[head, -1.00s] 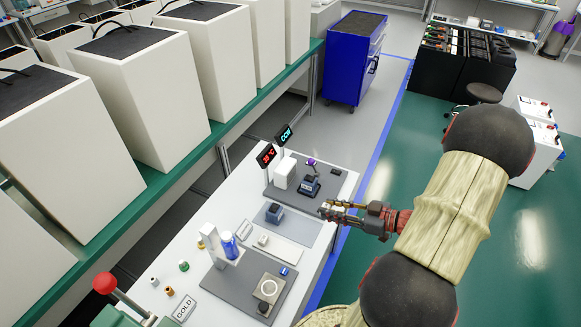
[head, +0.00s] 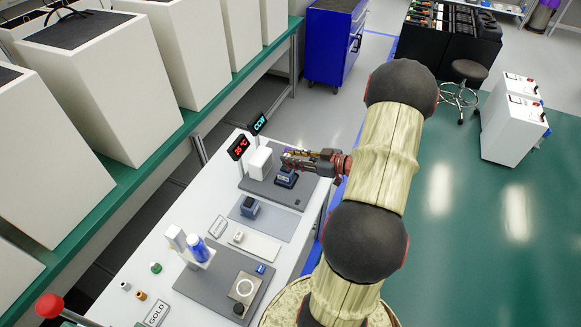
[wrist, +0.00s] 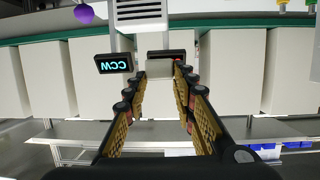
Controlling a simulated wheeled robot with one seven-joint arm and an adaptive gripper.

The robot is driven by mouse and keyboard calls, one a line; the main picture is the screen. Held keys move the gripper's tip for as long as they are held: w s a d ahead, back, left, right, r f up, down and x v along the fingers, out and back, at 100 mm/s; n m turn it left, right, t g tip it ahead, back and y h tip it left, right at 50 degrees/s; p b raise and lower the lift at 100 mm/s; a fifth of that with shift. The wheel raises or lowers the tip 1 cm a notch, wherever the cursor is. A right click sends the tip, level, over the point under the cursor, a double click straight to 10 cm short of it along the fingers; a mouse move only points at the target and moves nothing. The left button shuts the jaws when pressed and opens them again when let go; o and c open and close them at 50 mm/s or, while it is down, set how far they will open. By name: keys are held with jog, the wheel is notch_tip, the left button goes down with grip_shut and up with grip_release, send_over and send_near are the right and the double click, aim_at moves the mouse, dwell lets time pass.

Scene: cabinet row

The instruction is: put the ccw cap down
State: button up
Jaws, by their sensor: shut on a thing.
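My gripper (head: 286,158) is in the air over the far end of the white bench, close above a small blue-black device (head: 286,177) on a dark mat. In the wrist view, which is upside down, its fingers close on a small pale block (wrist: 160,71), which I take to be the ccw cap. In the head view the fingers largely hide it. The lit CCW sign (head: 259,123) stands behind, left of the fingers in the wrist view (wrist: 114,63). A purple knob (wrist: 83,14) shows at the wrist view's edge.
A white box (head: 260,160) and a red temperature sign (head: 239,147) stand left of my gripper. A second blue device (head: 249,206), a pale tray (head: 262,247) and a blue bottle (head: 197,247) are nearer. The dark mat (head: 270,190) has bare room in front.

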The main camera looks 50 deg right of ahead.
jog(key=w+d+f, duration=0.1)
jog(key=f, duration=0.1)
jog(key=w+d+f+b, duration=0.1)
jog(key=w+d+f, duration=0.1)
jog(key=f, duration=0.1)
jog(key=shift+w+d+f+b, duration=0.1)
jog(key=shift+d+f+b, duration=0.05)
jog(key=shift+f+b, duration=0.2)
jog(key=shift+w+d+f+b, duration=0.1)
jog(key=shift+f+b, duration=0.3)
jog(key=shift+f, duration=0.45)
jog(key=shift+w+d+f+b, duration=0.1)
jog(key=shift+f+b, duration=0.3)
jog(key=shift+f, duration=0.45)
jog(key=shift+s, duration=0.1)
jog(key=shift+f, duration=0.15)
jog(key=o, duration=0.7)
jog(key=shift+o, duration=0.7)
